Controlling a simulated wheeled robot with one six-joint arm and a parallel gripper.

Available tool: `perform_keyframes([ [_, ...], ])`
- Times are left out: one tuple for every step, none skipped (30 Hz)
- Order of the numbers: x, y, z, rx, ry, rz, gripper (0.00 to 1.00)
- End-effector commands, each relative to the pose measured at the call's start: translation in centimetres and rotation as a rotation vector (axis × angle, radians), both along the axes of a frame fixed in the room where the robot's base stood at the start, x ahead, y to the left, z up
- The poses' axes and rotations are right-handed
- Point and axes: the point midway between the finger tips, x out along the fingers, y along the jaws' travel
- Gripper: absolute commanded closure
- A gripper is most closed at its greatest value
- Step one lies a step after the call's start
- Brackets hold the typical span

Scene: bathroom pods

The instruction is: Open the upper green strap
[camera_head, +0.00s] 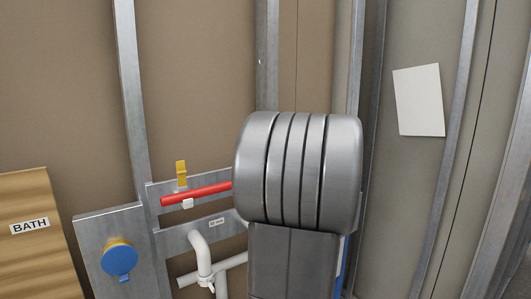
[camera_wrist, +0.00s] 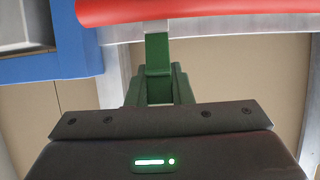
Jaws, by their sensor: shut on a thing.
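The green strap (camera_wrist: 157,48) shows in the wrist view as a narrow upright band just below a red pipe (camera_wrist: 200,11). My gripper (camera_wrist: 158,82) reaches up from the bottom edge of that view, with its dark body in front, and is shut on the strap's lower part. The strap's upper end meets the underside of the red pipe; how it fastens there is hidden. In the head view, my grey arm covers the strap and gripper. The red pipe (camera_head: 195,194) shows left of my arm.
A blue part (camera_wrist: 60,66) is close on the left in the wrist view. Metal studs and rails (camera_head: 131,90) frame the wall. A yellow valve handle (camera_head: 181,172), white pipes (camera_head: 201,250) and a blue round cap (camera_head: 119,258) stand left of my arm. A paper sheet (camera_head: 419,100) hangs right.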

Motion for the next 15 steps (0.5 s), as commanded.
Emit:
perform_keyframes([
  [0.17, 0.04, 0.13, -0.015, 0.015, 0.000, 1.00],
  [0.24, 0.07, 0.14, -0.023, 0.026, 0.000, 1.00],
  [0.29, 0.11, 0.11, -0.032, 0.041, 0.000, 1.00],
  [0.33, 0.16, 0.12, -0.040, 0.051, 0.000, 1.00],
  [0.37, 0.20, 0.11, -0.046, 0.060, 0.001, 1.00],
  [0.42, 0.24, 0.12, -0.053, 0.071, -0.001, 1.00],
  [0.45, 0.26, 0.12, -0.059, 0.078, 0.000, 1.00],
  [0.47, 0.30, 0.13, -0.063, 0.085, 0.000, 1.00],
  [0.49, 0.34, 0.10, -0.070, 0.094, 0.001, 1.00],
  [0.51, 0.37, 0.12, -0.073, 0.099, 0.000, 1.00],
  [0.54, 0.38, 0.12, -0.076, 0.104, 0.000, 1.00],
  [0.57, 0.40, 0.12, -0.081, 0.108, 0.001, 1.00],
  [0.57, 0.42, 0.12, -0.082, 0.112, 0.000, 1.00],
  [0.58, 0.43, 0.10, -0.084, 0.116, 0.000, 1.00],
  [0.58, 0.45, 0.08, -0.086, 0.119, 0.000, 1.00],
])
